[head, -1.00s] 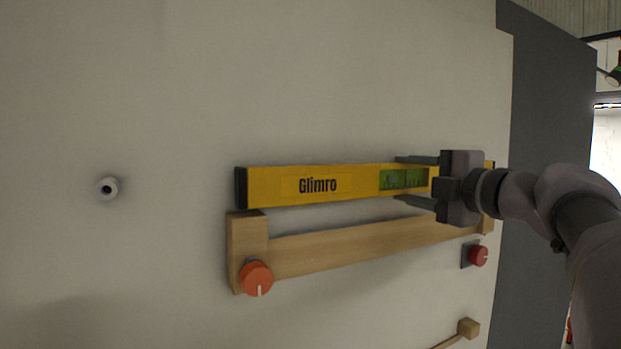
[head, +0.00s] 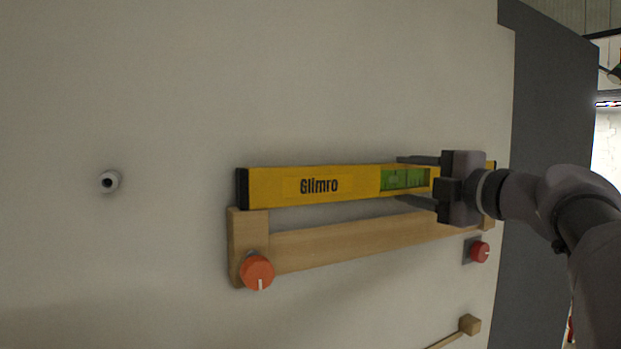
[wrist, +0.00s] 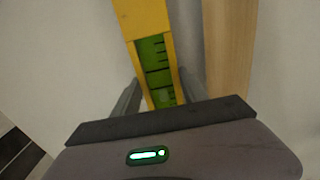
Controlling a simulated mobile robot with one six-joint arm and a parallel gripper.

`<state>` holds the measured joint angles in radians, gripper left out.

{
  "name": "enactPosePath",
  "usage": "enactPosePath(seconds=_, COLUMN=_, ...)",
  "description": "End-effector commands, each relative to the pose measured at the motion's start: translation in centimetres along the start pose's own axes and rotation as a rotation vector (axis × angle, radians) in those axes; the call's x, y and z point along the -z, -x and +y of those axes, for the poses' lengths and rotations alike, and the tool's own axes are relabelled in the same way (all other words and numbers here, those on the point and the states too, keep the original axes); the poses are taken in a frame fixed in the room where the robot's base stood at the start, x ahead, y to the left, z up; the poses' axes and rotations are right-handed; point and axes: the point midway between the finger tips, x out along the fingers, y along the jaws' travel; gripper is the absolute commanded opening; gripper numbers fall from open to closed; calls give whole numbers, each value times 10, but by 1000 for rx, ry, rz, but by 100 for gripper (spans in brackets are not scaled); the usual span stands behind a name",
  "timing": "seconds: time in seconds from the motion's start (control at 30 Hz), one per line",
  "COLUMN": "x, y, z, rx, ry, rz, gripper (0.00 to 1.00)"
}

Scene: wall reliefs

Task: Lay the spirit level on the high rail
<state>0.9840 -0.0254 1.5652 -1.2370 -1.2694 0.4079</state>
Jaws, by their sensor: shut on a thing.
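The yellow spirit level (head: 290,186) with black end caps and a green vial window lies lengthwise along the wooden high rail (head: 350,243) on the wall. My gripper (head: 418,180) is shut on the level right of its middle, one finger above and one below. The level's left end is at the top of the rail's left end block; whether it touches the block I cannot tell. In the wrist view the level (wrist: 145,20) runs between the two fingers (wrist: 155,97), with the rail (wrist: 230,50) beside it.
An orange knob (head: 257,272) sits at the rail's left end and a red knob (head: 480,252) below its right end. A second wooden piece (head: 469,325) shows lower right. The wall above the level is clear.

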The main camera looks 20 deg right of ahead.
Motion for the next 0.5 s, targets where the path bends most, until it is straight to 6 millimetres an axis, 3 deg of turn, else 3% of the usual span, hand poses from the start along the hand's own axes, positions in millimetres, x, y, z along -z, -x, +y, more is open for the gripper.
enactPosePath(seconds=0.03, x=0, y=0, z=0, rx=-1, ry=0, rz=0, gripper=10)
enactPosePath(seconds=0.07, x=0, y=0, z=0, rx=-1, ry=-1, rz=0, gripper=55)
enactPosePath(seconds=0.17, x=0, y=0, z=0, rx=-1, ry=-1, rz=0, gripper=74)
enactPosePath(seconds=0.5, x=0, y=2, z=-1, rx=1, ry=-1, rz=-1, gripper=76)
